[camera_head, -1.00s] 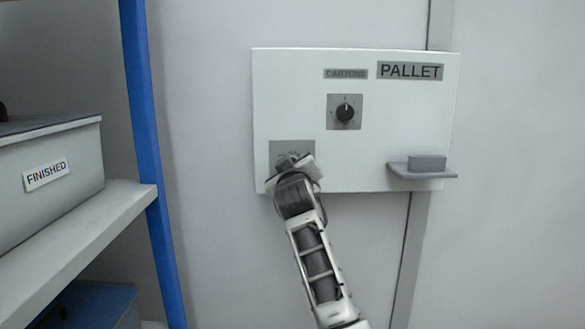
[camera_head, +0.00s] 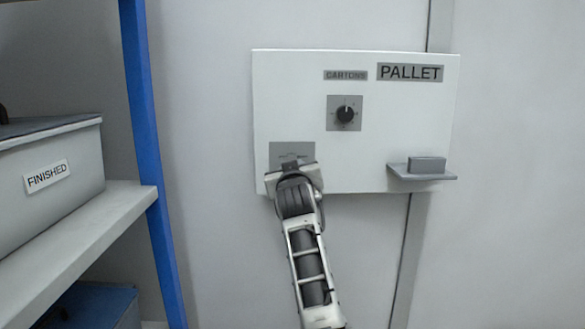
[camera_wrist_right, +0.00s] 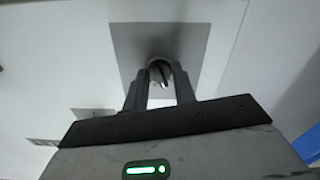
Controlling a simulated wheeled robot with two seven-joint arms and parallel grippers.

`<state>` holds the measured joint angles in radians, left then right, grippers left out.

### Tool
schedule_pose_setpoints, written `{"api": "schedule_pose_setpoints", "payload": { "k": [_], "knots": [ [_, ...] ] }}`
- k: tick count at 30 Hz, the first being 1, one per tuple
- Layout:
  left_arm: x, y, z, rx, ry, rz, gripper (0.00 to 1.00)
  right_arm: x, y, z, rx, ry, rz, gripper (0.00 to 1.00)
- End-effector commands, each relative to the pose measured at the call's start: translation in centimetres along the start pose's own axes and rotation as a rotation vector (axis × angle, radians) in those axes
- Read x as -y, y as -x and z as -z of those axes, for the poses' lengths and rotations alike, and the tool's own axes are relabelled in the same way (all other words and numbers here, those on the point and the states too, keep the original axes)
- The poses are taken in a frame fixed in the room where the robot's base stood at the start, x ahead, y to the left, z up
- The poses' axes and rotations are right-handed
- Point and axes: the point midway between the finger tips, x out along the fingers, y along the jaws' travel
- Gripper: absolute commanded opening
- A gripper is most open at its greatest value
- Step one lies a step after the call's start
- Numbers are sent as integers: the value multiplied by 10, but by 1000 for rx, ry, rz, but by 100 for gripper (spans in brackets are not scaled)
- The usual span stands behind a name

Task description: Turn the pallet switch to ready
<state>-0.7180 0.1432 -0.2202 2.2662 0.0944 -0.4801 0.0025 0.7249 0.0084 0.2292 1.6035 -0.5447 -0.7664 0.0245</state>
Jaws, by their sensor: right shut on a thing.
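The white panel (camera_head: 400,120) bears a PALLET sign (camera_head: 410,72). Its lower-left grey switch plate (camera_head: 291,149) is partly covered by my right gripper (camera_head: 292,164) in the head view, and the knob there is hidden. In the right wrist view the round knob (camera_wrist_right: 160,71) with a light pointer mark sits on the grey plate (camera_wrist_right: 128,48). My right gripper (camera_wrist_right: 161,80) has its two fingers on either side of this knob, shut on it. My left gripper is not in view.
A dial (camera_head: 345,113) below a CARTONS label (camera_head: 346,75) is on the panel above right of my gripper. A small ledge (camera_head: 422,173) with a grey block (camera_head: 427,164) juts out at lower right. A blue-post shelf (camera_head: 146,140) with a FINISHED box (camera_head: 60,160) stands left.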

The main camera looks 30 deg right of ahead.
Motion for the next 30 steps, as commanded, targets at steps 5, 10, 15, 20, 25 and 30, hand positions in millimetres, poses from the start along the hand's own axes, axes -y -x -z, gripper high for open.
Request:
{"api": "schedule_pose_setpoints", "payload": {
  "k": [5, 10, 15, 20, 25, 30],
  "knots": [
    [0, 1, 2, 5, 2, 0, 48, 1, 0, 0, 4, -174, 2, 4],
    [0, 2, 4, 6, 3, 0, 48, 1, 0, 0, 4, -336, 2, 4],
    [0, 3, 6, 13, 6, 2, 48, 1, 0, 1, 3, -497, 1, 4],
    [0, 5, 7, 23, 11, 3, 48, 1, 0, 1, 5, -649, 1, 4],
    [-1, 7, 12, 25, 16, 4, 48, 0, 0, 1, 4, -796, 0, 4],
    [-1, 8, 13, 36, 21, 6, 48, 0, 0, 1, 4, -921, 0, 4]
  ]
}}
